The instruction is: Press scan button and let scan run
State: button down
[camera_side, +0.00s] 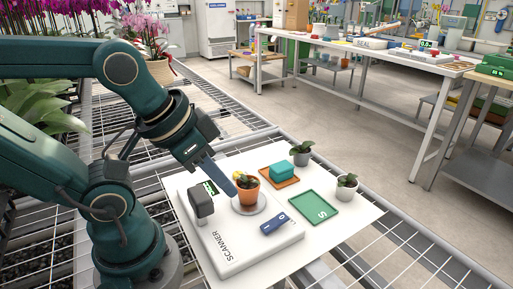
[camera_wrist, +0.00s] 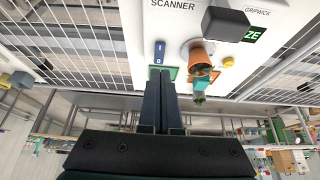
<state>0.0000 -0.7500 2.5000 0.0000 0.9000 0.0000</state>
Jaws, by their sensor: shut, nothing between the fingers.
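The white scanner (camera_side: 231,262), lettered SCANNER, lies on a white board. A blue piece marked I and O (camera_side: 275,223) sits on its front right part; it also shows in the wrist view (camera_wrist: 159,51). I see no part labelled as a scan button. A terracotta pot with a plant (camera_side: 247,194) stands on the scanner's round grey plate (camera_side: 262,208). A dark grey head (camera_side: 201,202) rises at the left, by a small green display (camera_side: 210,187). My gripper (camera_side: 233,192) is shut and empty, above the scanner, its tips near the pot in the side view; fingers also show in the wrist view (camera_wrist: 163,74).
Beside the scanner are a teal block (camera_side: 279,170) on an orange tray (camera_side: 291,182), a green tray marked S (camera_side: 315,209), and two grey pots with plants (camera_side: 301,157) (camera_side: 346,191). Wire mesh benching surrounds the board (camera_side: 330,238). Pink orchids (camera_side: 147,38) stand behind my arm.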

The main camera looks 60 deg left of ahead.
dwell(0.8)
jog(key=w+a+r+t+y, duration=0.4)
jog(key=w+a+r+t, duration=0.35)
jog(key=w, duration=0.25)
jog(key=m+g+h, duration=0.3)
jog(key=m+g, duration=0.1)
jog(key=m, duration=0.4)
send_over(233, 175)
notch_tip(233, 175, down, 9)
jog(key=shift+f, duration=0.15)
jog(key=shift+f, duration=0.1)
jog(key=shift+f, duration=4.3)
